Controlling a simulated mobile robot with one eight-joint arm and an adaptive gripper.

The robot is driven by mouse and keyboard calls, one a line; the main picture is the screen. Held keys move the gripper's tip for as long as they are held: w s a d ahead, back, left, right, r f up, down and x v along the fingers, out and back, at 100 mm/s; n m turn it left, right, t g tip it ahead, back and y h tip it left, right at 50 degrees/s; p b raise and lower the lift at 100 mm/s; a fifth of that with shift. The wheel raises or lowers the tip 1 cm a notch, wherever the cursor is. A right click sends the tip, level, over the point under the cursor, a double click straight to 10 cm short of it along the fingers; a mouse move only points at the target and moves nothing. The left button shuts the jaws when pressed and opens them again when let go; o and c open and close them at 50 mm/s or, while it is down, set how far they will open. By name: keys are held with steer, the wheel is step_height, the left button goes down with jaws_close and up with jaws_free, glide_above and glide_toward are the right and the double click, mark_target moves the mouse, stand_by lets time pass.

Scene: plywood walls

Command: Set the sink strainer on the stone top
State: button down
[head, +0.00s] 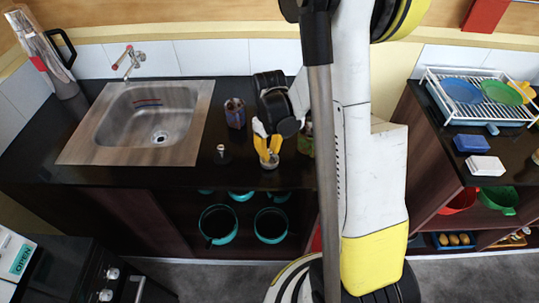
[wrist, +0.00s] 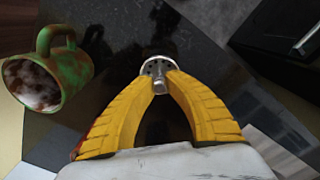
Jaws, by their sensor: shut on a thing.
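My gripper (head: 268,155) is over the front part of the black stone top (head: 100,178), right of the sink. In the wrist view its yellow fingers (wrist: 158,84) are shut on the sink strainer (wrist: 157,68), a small round metal piece with holes and a central post. The strainer (head: 269,161) shows only slightly between the fingertips in the head view. It is at or just above the stone top; I cannot tell whether it touches. The fingers hide part of it.
A steel sink (head: 115,153), a patterned cup (head: 235,113) and a small dark item (head: 221,155) are left of the gripper in the head view. The counter's front edge is near.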

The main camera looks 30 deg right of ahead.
steer(key=shift+f, duration=0.3)
steer(key=shift+f, duration=0.1)
steer(key=shift+f, duration=0.15)
steer(key=c, duration=1.4)
jaws_free()
steer(key=shift+r, duration=0.2)
